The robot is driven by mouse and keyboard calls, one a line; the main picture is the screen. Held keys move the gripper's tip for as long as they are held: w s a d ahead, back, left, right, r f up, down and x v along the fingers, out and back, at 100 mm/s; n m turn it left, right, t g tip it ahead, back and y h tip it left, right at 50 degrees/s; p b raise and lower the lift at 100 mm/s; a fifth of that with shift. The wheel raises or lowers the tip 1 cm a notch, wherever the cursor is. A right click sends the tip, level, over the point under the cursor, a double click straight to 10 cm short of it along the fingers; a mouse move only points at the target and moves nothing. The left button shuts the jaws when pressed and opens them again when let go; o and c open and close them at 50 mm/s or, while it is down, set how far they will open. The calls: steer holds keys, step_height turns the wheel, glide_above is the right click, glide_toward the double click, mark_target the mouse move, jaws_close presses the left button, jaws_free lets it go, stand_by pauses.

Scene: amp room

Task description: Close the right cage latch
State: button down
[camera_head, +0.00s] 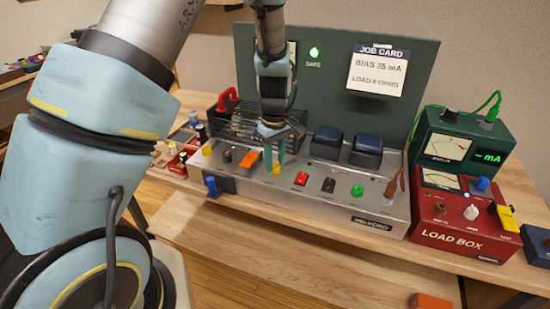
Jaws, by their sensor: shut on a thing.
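The black wire cage (232,128) sits on the grey amplifier chassis (330,208) and has a red handle (228,98) at its left. My gripper (275,158) points down at the right front end of the cage. Its two teal fingertips are close together, just above the chassis top, around a small part that they mostly hide. By its place, this part is the right cage latch, but its shape and position cannot be made out. The gripper and wrist also cover the cage's right end.
Behind the gripper's right stand two dark blue transformers (346,143). An orange switch (250,160), red switch (301,178) and green button (357,191) line the chassis. A green meter (458,140) and red load box (462,218) stand right. The front bench strip (240,215) is mostly clear.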

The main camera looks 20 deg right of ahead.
mark_target(275, 163)
steer(key=n+p, duration=0.1)
steer(key=n, duration=0.2)
steer(key=shift+r, duration=0.1)
steer(key=shift+n+p, duration=0.85)
steer(key=shift+n, duration=0.65)
steer(key=c, duration=0.6)
jaws_free()
steer(key=shift+o, duration=0.2)
step_height(275, 163, up, 11)
steer(key=b, duration=0.1)
steer(key=shift+f+b, duration=0.2)
steer(key=shift+b, duration=0.1)
